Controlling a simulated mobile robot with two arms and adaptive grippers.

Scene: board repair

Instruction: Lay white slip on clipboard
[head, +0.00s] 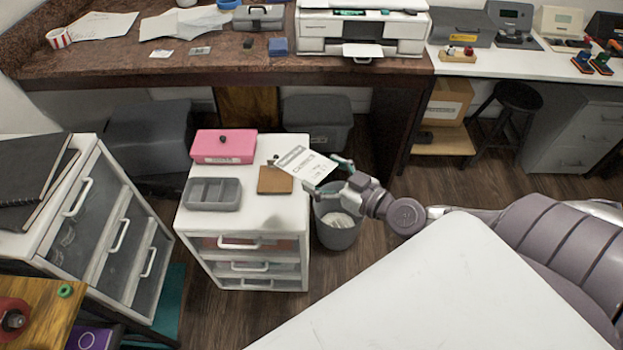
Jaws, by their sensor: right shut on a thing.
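A small brown board (274,181), which looks like the clipboard, lies on the white drawer unit (256,214). The slip's left part covers some of the board's upper right area in the picture. I cannot tell how high the slip is above it. My left gripper is not in view.
A pink box (223,146) and a grey divided tray (212,194) share the unit's top. A grey bin (338,232) stands on the floor right of the unit, below my right gripper. A brown desk with a printer (361,30) runs behind. A white surface (440,300) fills the front.

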